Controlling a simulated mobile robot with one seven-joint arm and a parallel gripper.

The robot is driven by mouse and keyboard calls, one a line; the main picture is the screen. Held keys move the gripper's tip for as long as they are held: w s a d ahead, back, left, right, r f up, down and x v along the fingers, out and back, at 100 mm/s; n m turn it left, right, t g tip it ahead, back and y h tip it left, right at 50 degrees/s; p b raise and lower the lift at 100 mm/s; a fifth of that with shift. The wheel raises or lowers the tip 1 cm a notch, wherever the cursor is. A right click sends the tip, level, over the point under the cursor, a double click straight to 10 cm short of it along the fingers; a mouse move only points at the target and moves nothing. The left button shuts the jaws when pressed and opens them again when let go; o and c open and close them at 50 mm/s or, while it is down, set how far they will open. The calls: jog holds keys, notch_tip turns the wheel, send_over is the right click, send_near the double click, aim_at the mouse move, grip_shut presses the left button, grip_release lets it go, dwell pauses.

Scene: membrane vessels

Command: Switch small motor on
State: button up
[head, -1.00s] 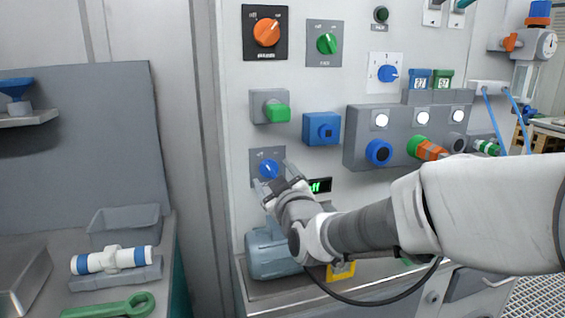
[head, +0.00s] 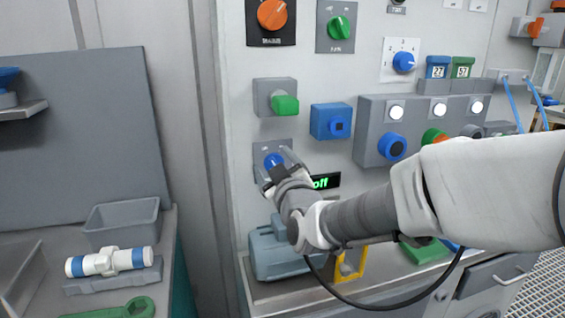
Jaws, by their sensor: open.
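A blue rotary knob (head: 272,160) sits on a grey plate on the light panel. My gripper (head: 276,166) is open, with one finger to each side of the knob. Whether the fingers touch it I cannot tell; the gripper hides the knob's lower part. A small black display (head: 325,181) right of the gripper shows green text reading "off". A blue-grey motor (head: 275,254) stands on the shelf below, partly behind my gripper and arm.
Above are a green knob on a grey box (head: 285,105), a blue box with a button (head: 331,121) and an orange knob (head: 272,14). A grey button box (head: 372,133) is to the right. A side bench (head: 165,235) is at left.

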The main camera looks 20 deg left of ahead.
grip_shut()
dwell(0.3)
jog(key=shift+m+b, duration=0.3)
jog(key=shift+b, duration=0.05)
jog(key=shift+w+d+m+b, duration=0.1)
jog(key=shift+d+m+b, duration=0.05)
jog(key=shift+m+b, duration=0.65)
jog(key=m+b, duration=0.1)
jog(key=m, duration=0.1)
jog(key=m+b, duration=0.1)
jog(key=shift+w+d+m, duration=0.15)
jog(key=shift+d+m, duration=0.05)
jog(key=shift+m, duration=0.2)
jog(key=m, duration=0.2)
jog(key=m+b, duration=0.2)
jog(key=m, duration=0.1)
jog(key=shift+w+d+m, duration=0.15)
jog(key=shift+d+m, duration=0.15)
